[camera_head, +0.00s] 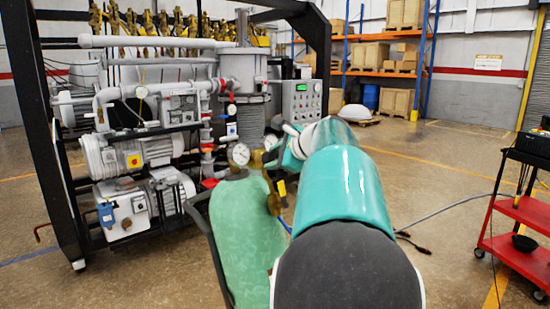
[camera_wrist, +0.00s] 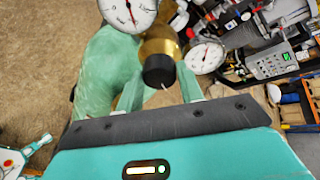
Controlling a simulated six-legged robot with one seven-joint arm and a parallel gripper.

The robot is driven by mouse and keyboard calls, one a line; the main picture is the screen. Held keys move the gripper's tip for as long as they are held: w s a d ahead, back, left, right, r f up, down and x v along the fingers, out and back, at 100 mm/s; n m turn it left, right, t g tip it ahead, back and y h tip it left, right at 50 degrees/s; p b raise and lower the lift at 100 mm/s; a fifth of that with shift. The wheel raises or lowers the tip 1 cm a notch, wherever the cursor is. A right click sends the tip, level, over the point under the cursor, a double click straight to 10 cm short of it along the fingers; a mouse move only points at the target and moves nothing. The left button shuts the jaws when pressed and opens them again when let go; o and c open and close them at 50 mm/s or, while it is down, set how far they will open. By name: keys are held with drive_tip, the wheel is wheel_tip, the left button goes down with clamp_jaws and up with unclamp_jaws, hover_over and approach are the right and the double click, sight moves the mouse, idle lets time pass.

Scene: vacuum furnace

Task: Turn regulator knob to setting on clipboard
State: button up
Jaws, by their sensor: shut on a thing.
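The regulator's black knob (camera_wrist: 158,70) sits on a brass body (camera_wrist: 160,42) in the wrist view. My gripper (camera_wrist: 160,84) has a finger on each side of the knob and is shut on it. A white dial gauge (camera_wrist: 128,12) is above left of the knob, and a second gauge (camera_wrist: 205,55) is to its right. Needle readings are too small to tell. In the head view, a gauge (camera_head: 239,154) stands atop the green cylinder (camera_head: 245,225); my arm hides much of the regulator there. I cannot make out a clipboard in either view.
The furnace rig with pumps (camera_head: 130,150) stands behind and left, in a black frame (camera_head: 38,130). A control panel (camera_head: 302,98) is behind my arm. A red cart (camera_head: 520,210) stands at the right. A cable (camera_head: 440,212) lies on otherwise open floor.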

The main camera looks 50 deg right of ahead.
drive_tip(key=o, duration=1)
drive_tip(key=v, duration=1.3)
drive_tip(key=shift+s+r, duration=0.2)
drive_tip(key=shift+s, duration=0.2)
